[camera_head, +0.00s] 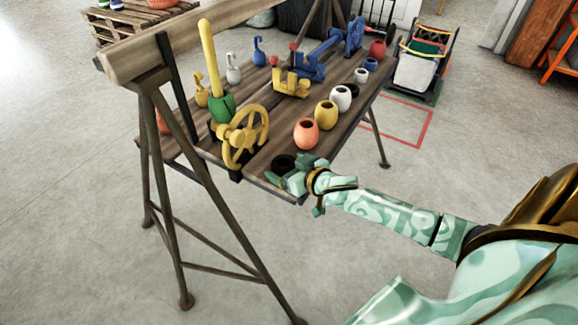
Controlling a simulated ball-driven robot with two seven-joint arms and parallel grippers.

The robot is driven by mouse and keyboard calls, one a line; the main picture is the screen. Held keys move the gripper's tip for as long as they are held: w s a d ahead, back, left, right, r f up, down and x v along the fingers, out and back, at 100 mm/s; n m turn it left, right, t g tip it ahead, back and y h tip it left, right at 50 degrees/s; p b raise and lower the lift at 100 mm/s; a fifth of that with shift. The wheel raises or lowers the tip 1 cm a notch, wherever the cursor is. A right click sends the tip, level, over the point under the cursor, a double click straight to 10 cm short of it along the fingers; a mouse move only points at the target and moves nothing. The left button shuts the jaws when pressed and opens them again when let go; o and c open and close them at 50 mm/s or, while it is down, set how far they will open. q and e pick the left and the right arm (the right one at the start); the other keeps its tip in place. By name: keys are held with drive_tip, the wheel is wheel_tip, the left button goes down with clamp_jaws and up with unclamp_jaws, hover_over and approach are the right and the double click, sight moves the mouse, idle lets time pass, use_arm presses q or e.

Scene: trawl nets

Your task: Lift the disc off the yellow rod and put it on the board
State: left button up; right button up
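The yellow rod (209,55) stands nearly upright on a plank trestle table. A green piece (222,106) sits around its foot; I cannot tell whether this is the disc. A dark round thing (284,162) lies at the table's near right corner, beside my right gripper (288,177). The gripper is at the table's edge, well to the right of and nearer than the rod. Its fingers are small here, and I cannot tell whether they are open or hold the dark thing. No separate board is clear apart from the wooden tabletop (262,134). My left gripper is out of view.
A yellow handwheel (244,136) stands just right of the rod's foot. An orange pot (306,132), a yellow pot (326,114) and several others line the right side. A thick beam (150,48) runs along the left. Blue fittings (310,66) stand farther back. The floor nearby is clear.

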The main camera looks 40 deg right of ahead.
drive_tip(key=shift+s+r+p, duration=0.25)
drive_tip(key=shift+s+p, duration=0.05)
drive_tip(key=shift+s, duration=0.15)
use_arm(q)
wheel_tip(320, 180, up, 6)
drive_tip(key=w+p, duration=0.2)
drive_tip(key=p, duration=0.3)
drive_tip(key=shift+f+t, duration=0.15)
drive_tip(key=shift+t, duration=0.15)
use_arm(e)
drive_tip(key=v, duration=1.5)
drive_tip(key=shift+s, duration=0.2)
